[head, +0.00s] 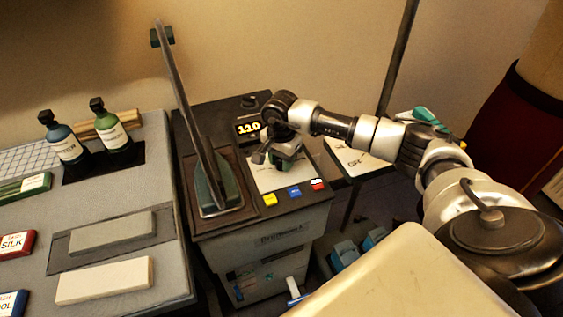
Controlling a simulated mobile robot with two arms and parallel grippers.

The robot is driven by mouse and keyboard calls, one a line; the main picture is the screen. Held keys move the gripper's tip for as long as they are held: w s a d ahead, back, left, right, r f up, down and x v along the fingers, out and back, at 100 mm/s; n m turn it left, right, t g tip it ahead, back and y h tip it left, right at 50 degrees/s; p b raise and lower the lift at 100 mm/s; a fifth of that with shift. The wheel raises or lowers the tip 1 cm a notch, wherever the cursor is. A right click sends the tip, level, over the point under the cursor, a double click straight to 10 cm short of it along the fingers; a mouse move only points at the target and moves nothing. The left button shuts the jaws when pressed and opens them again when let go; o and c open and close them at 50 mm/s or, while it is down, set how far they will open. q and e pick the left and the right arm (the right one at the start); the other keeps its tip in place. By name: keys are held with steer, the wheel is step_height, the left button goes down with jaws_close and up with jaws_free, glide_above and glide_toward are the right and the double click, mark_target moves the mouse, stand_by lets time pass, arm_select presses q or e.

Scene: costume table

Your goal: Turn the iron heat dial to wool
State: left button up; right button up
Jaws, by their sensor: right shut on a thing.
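A dark iron station (306,202) stands in the middle of the head view. Its small screen (248,127) shows yellow digits that look like 110. The heat dial, a green knob (287,163), sits on a pale plate (262,178) on the station's top. My right gripper (282,157) comes down over the dial and is shut on it, hiding much of it and any pointer. Yellow (270,199), blue (294,192) and red (318,184) tabs line the front edge, their words too small to read. My left gripper is out of view.
A dark green iron (215,185) stands in a recess left of the dial, close to my right gripper. Grey table at left (165,220) holds two bottles (113,131), pale blocks and a red SILK card (12,243). A thin pole (398,60) rises behind my right arm.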

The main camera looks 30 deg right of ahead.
steer(key=m+b, duration=0.2)
steer(key=m, duration=0.9)
steer(key=shift+m+b, duration=0.3)
steer(key=shift+b, duration=0.1)
steer(key=shift+r, duration=0.1)
steer(key=o, duration=0.9)
step_height(320, 180, up, 11)
steer(key=shift+d+f+b, duration=0.1)
steer(key=shift+f+b, duration=0.05)
steer(key=shift+b, duration=0.45)
steer(key=shift+f, duration=0.1)
